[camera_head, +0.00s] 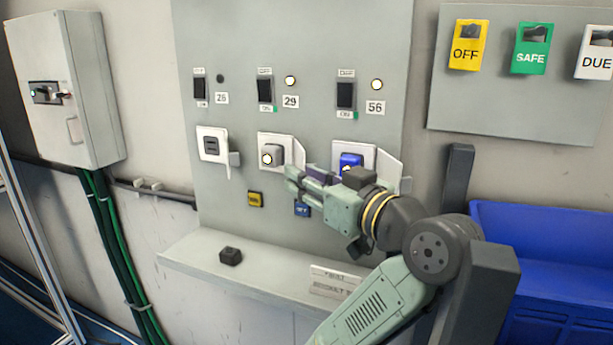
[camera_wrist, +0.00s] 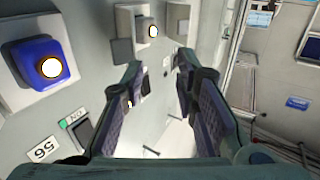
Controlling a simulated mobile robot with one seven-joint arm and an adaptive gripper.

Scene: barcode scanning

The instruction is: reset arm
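My gripper (camera_head: 296,181) is in front of the grey wall panel (camera_head: 225,228), its fingers pointing left, between the middle and right outlets. In the wrist view my gripper (camera_wrist: 159,68) has its two dark fingers apart with an empty gap between them. A blue plug-like block (camera_head: 350,160) with a lit centre sits in the right outlet under label 56; it also shows in the wrist view (camera_wrist: 30,50). A grey block (camera_head: 275,152) with a lit spot sits in the middle outlet under label 29. Whether my gripper touches the panel is unclear.
The left outlet (camera_head: 211,146) has its cover open and holds no block. A small black block (camera_head: 230,256) lies on the ledge (camera_head: 190,256) below the panel. A blue bin (camera_head: 560,245) stands at the right. Yellow, green and white tags (camera_head: 531,50) hang at upper right.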

